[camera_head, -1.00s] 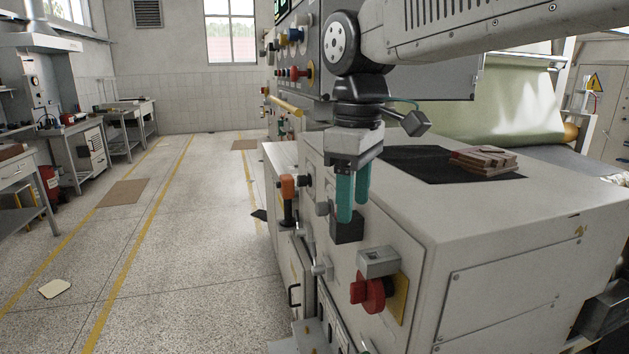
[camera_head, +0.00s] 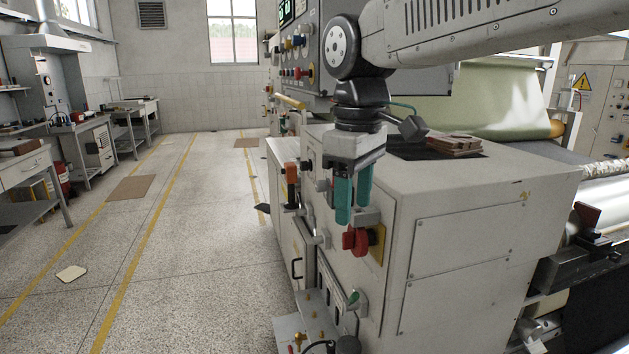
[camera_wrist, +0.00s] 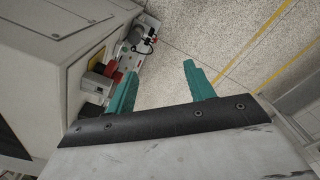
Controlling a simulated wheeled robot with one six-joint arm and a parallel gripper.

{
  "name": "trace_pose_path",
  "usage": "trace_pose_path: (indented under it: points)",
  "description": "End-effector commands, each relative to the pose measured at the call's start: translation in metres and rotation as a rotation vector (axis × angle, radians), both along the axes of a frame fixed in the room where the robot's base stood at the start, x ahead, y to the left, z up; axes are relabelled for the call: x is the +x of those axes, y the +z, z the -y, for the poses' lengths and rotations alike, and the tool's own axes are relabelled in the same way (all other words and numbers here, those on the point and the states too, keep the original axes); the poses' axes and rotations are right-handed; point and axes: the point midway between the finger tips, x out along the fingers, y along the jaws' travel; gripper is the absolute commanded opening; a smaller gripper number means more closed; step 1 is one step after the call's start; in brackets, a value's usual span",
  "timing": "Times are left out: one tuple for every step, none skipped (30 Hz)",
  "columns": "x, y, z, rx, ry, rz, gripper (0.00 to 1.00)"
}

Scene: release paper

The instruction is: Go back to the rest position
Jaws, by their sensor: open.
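My gripper (camera_head: 351,201) hangs fingers down in front of the grey machine cabinet (camera_head: 464,250) in the head view. Its two teal fingers are apart with nothing between them. They also show apart and empty in the wrist view (camera_wrist: 161,85), with speckled floor beyond them. In the head view the fingertips overlap the area just above a red knob (camera_head: 355,241) on a yellow plate. Whether they touch anything there cannot be told from that view. In the wrist view the cabinet (camera_wrist: 38,65) and its red knob (camera_wrist: 97,83) lie to the left of the fingers.
A small stack of brown pieces (camera_head: 456,145) lies on a dark mat (camera_head: 408,149) on top of the cabinet. An orange-handled lever (camera_head: 291,172) and a control panel (camera_head: 299,45) are close by. The floor (camera_head: 200,215) on the left is open, with a pale scrap (camera_head: 71,273) on it.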

Motion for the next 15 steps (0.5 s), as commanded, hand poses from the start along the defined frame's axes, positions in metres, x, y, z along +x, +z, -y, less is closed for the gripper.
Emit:
trace_pose_path:
  points:
    - [-0.003,-0.009,0.002,-0.007,-0.025,-0.012,0.53]
    - [-0.006,-0.013,0.003,-0.009,-0.043,-0.016,0.53]
    - [-0.010,-0.017,0.006,-0.011,-0.067,-0.020,0.53]
    - [-0.013,-0.020,0.008,-0.012,-0.084,-0.020,0.53]
    - [-0.016,-0.023,0.012,-0.013,-0.105,-0.021,0.53]
    - [-0.020,-0.028,0.017,-0.015,-0.131,-0.024,0.53]
    - [-0.024,-0.031,0.022,-0.016,-0.156,-0.025,0.53]
    - [-0.028,-0.033,0.027,-0.016,-0.180,-0.025,0.53]
    - [-0.033,-0.037,0.034,-0.017,-0.213,-0.025,0.53]
    - [-0.037,-0.040,0.040,-0.016,-0.239,-0.025,0.53]
    - [-0.042,-0.043,0.046,-0.016,-0.264,-0.024,0.53]
    - [-0.048,-0.047,0.055,-0.015,-0.301,-0.024,0.53]
    - [-0.053,-0.050,0.061,-0.017,-0.327,-0.023,0.53]
    - [-0.058,-0.052,0.068,-0.015,-0.355,-0.021,0.53]
    - [-0.065,-0.056,0.077,-0.013,-0.395,-0.019,0.53]
